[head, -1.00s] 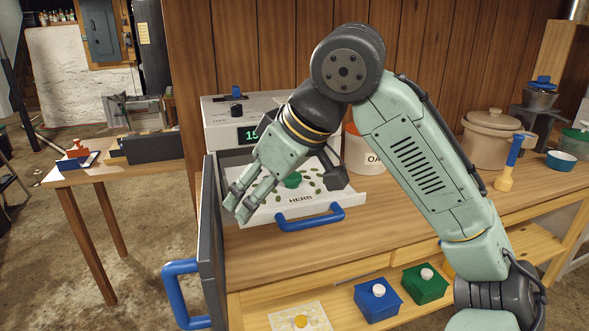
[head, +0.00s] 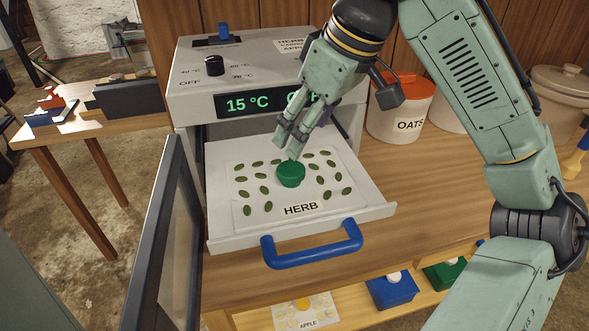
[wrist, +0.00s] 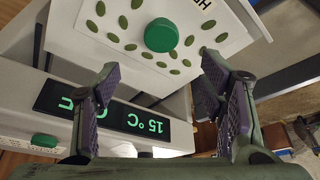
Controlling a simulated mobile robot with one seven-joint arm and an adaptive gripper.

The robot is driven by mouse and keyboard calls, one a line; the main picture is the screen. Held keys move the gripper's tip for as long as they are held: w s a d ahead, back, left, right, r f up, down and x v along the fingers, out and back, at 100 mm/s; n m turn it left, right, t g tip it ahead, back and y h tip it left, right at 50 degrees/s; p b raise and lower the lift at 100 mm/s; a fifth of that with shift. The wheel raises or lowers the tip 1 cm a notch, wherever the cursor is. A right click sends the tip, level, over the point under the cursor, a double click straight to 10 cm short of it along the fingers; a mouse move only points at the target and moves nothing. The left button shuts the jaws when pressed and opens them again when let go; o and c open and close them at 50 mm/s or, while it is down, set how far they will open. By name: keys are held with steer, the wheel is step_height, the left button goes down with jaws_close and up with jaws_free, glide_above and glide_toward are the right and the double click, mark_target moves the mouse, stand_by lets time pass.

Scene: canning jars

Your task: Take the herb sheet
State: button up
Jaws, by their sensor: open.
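The herb sheet (head: 250,217) is a white sheet with green leaves, a green round knob (head: 291,173) in its middle and the word HERB. It lies on the pulled-out white drawer tray (head: 225,243) of the dryer. My gripper (head: 285,150) is above the sheet, just behind and over the knob. In the wrist view the knob (wrist: 161,35) shows beyond the gap between my open, empty fingers (wrist: 160,85). I see no contact between fingers and knob.
The dryer (head: 190,95) reads 15 °C. Its open door (head: 165,240) stands left of the tray. A blue handle (head: 312,245) sits at the tray's front. An OATS tub (head: 400,108) stands right. An apple sheet (head: 306,312) and blue and green boxes are on the lower shelf.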

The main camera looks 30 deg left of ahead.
mark_target(293, 169)
steer(key=x, duration=0.4)
steer(key=shift+s+f, duration=0.15)
steer(key=shift+d+p+x, duration=0.25)
steer(key=shift+p+x, duration=0.25)
steer(key=shift+x, duration=0.8)
steer(key=shift+d+p+x, duration=0.25)
steer(key=shift+p+x, duration=0.2)
steer(key=shift+x, duration=0.9)
steer(key=shift+f, duration=0.2)
steer(key=shift+c, duration=0.6)
steer(key=c, duration=1.2)
